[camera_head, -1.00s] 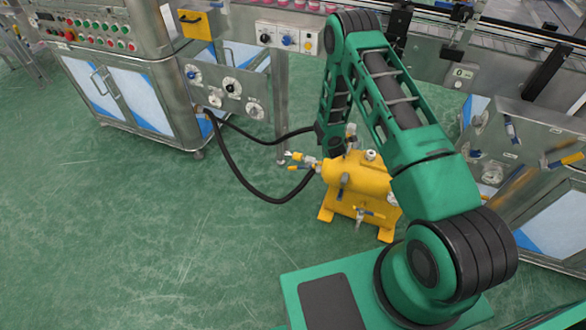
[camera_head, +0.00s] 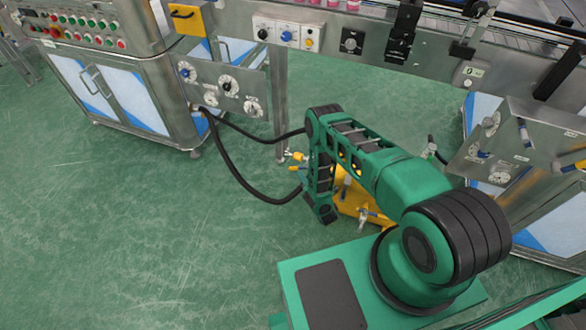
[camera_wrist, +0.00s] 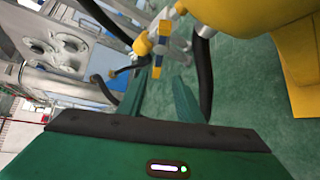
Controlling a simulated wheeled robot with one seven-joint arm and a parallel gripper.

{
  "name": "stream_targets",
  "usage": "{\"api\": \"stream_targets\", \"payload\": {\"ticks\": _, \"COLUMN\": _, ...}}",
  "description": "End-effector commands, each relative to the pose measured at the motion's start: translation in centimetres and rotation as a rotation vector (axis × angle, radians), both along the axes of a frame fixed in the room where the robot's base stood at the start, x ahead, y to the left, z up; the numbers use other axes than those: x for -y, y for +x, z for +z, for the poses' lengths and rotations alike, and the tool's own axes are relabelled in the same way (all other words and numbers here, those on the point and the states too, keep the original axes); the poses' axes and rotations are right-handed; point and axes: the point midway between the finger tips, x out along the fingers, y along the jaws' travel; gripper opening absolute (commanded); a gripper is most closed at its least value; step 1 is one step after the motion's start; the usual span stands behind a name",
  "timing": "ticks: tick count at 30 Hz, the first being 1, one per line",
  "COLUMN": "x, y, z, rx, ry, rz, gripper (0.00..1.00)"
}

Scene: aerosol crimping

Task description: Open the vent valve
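In the wrist view my gripper (camera_wrist: 159,82) is open, its two green fingers apart with nothing between them. Just beyond the fingertips is a small valve fitting with a yellow handle (camera_wrist: 142,45). It joins the yellow tank (camera_wrist: 235,12), which fills the upper right. No gap or contact with the fingers can be judged exactly. In the head view the yellow tank (camera_head: 352,203) is mostly hidden behind my arm. Yellow-handled fittings (camera_head: 296,157) show at its left end, and a small valve (camera_head: 364,216) is low on its front. No label shows which is the vent valve.
Black hoses (camera_head: 240,178) run from the steel gauge panel (camera_head: 222,88) to the tank's left end. They also pass beside my fingers in the wrist view (camera_wrist: 205,80). A steel valve cabinet (camera_head: 520,145) stands at right. The green floor (camera_head: 150,230) at left is clear.

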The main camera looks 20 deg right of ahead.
Motion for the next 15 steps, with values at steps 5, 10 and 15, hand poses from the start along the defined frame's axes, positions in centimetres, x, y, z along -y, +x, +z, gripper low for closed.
{"api": "stream_targets", "payload": {"ticks": 5, "x": -1.1, "y": 2.6, "z": -0.8, "rx": 0.004, "ry": 0.001, "rz": 0.013, "gripper": 0.32}}
{"api": "stream_targets", "payload": {"ticks": 10, "x": -1.7, "y": 5.5, "z": -1.9, "rx": 0.002, "ry": 0.002, "rz": 0.016, "gripper": 0.32}}
{"api": "stream_targets", "payload": {"ticks": 15, "x": -2.1, "y": 7.8, "z": -2.8, "rx": 0.001, "ry": 0.003, "rz": 0.016, "gripper": 0.32}}
